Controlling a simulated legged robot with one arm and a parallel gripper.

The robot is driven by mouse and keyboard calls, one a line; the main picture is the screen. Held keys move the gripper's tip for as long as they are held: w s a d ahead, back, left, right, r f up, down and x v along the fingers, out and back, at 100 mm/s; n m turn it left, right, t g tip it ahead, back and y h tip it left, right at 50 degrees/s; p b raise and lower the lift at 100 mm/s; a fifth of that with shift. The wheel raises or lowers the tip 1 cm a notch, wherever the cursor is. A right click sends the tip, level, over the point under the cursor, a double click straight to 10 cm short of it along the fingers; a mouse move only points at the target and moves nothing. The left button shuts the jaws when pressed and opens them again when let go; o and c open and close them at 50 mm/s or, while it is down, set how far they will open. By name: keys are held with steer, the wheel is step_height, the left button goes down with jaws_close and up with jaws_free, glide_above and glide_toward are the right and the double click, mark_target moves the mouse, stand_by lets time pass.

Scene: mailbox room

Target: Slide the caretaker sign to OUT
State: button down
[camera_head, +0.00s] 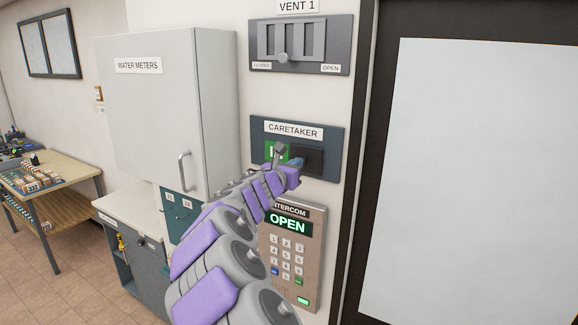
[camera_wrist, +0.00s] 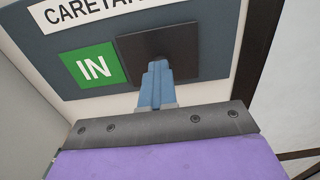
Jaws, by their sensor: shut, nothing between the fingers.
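The caretaker sign (camera_head: 335,135) is a blue-grey wall plate with a white CARETAKER label (camera_head: 293,131). In the wrist view its green IN field (camera_wrist: 91,66) shows at the left, uncovered. A dark sliding cover (camera_head: 312,160) sits to the right of the green field, and no OUT word shows; the cover also shows in the wrist view (camera_wrist: 185,50). My gripper (camera_wrist: 157,68) is shut and empty, its blue fingers in front of the dark cover's lower middle. I cannot tell whether the fingertips touch it. In the head view my arm hides part of the green field.
A vent panel (camera_head: 341,50) is above the sign and an intercom keypad (camera_head: 312,262) below it. A water meters cabinet (camera_head: 150,105) juts out at the left. A dark door frame (camera_head: 366,130) stands close on the right.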

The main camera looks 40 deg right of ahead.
steer(key=c, duration=1.8)
jaws_free()
steer(key=shift+s+d+r, duration=0.1)
steer(key=shift+s+d, duration=0.1)
steer(key=shift+d, duration=0.05)
